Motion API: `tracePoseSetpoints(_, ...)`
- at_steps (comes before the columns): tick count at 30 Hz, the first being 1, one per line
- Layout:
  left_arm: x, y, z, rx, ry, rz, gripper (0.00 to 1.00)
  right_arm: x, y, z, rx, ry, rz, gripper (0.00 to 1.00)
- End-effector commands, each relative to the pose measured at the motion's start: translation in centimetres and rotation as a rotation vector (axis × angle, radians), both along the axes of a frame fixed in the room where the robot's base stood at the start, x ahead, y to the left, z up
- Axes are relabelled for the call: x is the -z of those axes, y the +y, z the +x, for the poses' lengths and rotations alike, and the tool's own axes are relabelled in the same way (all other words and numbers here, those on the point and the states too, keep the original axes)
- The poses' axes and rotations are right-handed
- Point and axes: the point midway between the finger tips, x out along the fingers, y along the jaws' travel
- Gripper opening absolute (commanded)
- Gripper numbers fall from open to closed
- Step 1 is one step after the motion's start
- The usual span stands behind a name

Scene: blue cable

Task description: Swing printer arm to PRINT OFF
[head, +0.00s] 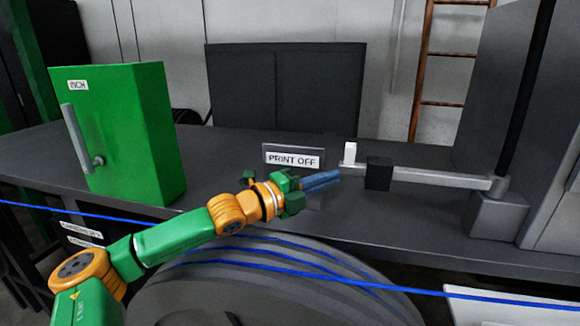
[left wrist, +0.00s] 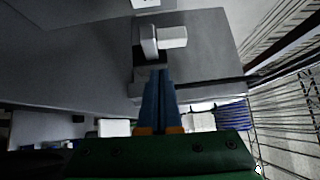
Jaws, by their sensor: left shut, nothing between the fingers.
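The printer arm (head: 440,178) is a grey horizontal bar reaching left from a pivot block (head: 497,215) at the right. It carries a black block (head: 379,173) and a white upright tab (head: 349,153) near its left end. The PRINT OFF sign (head: 293,158) stands just left of that end. My left gripper (head: 338,176) is shut and empty, its blue fingers pointing right at the bar's left end, just below the tab. My right gripper is not in view.
A green box (head: 125,135) with a grey handle stands on the dark bench (head: 230,150) at left. A blue cable (head: 450,293) runs across the front over a large dark drum (head: 270,300). A black post (head: 525,85) rises above the pivot. A dark panel (head: 285,88) stands behind.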

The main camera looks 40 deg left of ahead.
Motion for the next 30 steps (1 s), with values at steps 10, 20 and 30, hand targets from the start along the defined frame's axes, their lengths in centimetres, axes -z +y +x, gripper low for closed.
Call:
tracePoseSetpoints(10, -1.1, 4.6, -0.5, -0.015, -0.006, 0.003, 0.0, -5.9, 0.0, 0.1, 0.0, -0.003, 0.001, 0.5)
tracePoseSetpoints(20, -0.2, 9.2, -1.0, -0.01, -0.001, -0.001, 0.0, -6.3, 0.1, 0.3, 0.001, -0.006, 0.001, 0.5)
tracePoseSetpoints(30, -0.1, 9.4, -1.0, -0.008, 0.001, -0.002, 0.0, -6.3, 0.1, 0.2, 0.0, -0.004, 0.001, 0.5)
